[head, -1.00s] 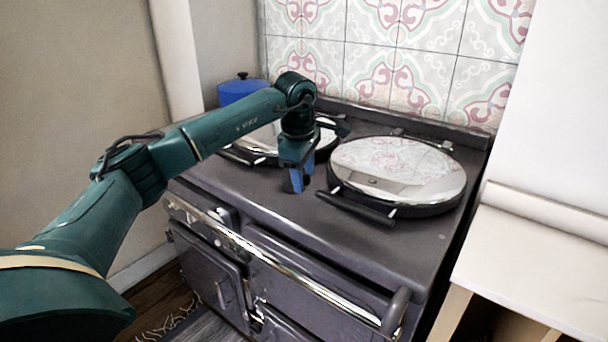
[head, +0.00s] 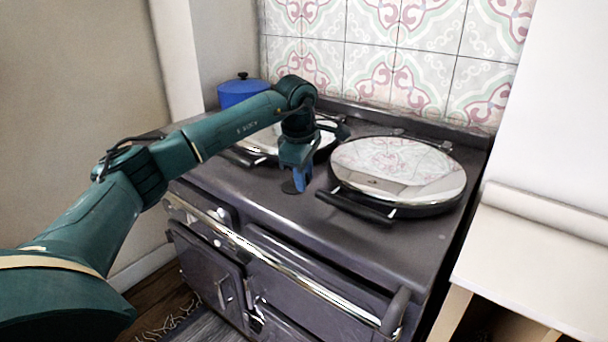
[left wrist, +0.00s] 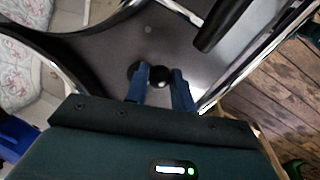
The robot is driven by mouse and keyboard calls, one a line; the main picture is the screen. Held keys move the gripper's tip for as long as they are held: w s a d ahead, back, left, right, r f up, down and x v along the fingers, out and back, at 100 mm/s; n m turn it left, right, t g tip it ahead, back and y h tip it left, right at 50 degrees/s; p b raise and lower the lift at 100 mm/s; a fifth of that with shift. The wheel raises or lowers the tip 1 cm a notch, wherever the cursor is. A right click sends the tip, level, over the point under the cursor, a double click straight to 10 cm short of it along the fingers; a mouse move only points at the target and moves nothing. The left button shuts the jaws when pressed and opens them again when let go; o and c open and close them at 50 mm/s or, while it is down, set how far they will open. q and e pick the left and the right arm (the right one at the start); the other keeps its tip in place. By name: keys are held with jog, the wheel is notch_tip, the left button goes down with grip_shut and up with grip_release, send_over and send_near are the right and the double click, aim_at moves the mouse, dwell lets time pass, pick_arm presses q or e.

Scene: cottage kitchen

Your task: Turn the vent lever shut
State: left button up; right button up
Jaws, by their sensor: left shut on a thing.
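The vent lever shows in the left wrist view as a round black knob (left wrist: 159,76) between my blue fingertips, with a dark round base (left wrist: 136,70) beside it on the stove top. In the head view, the dark base (head: 289,188) shows just left of my fingertips, and the knob is hidden by them. My left gripper (head: 300,184) points down at the stove top and is shut on the lever's knob; its fingers also show in the left wrist view (left wrist: 160,84). My right gripper is in neither view.
The dark range cooker (head: 350,245) has a shiny round lid (head: 400,168) with a black handle to the right of my gripper. Another lid (head: 322,140) is partly behind my arm. A blue pot (head: 240,92) stands at the back left. A chrome rail (head: 290,275) runs along the front.

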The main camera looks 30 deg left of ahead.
pick_arm(q)
jog(key=m, duration=0.1)
jog(key=s+a+m+p, duration=0.1)
jog(key=m, duration=0.1)
jog(key=shift+s+r+h, duration=0.1)
jog(key=shift+h, duration=0.3)
jog(key=m, duration=0.2)
jog(key=s+a+m+p, duration=0.1)
jog(key=m, duration=0.1)
jog(key=shift+a+h, duration=0.1)
jog(key=shift+h, duration=0.2)
jog(key=m, duration=0.1)
jog(key=a+m+p, duration=0.1)
jog(key=a+m, duration=0.1)
jog(key=m, duration=0.1)
jog(key=shift+s+g+h, duration=0.25)
jog(key=shift+g+h, duration=0.05)
jog(key=shift+a+m+p, duration=0.2)
jog(key=shift+a+m, duration=0.1)
jog(key=shift+m, duration=0.45)
jog(key=shift+a+m+p, duration=0.15)
jog(key=shift+a+m, duration=0.1)
jog(key=shift+m, duration=0.5)
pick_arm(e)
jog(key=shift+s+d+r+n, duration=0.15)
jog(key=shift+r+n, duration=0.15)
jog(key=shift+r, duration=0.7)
pick_arm(q)
jog(key=shift+g, duration=0.3)
jog(key=o, duration=1)
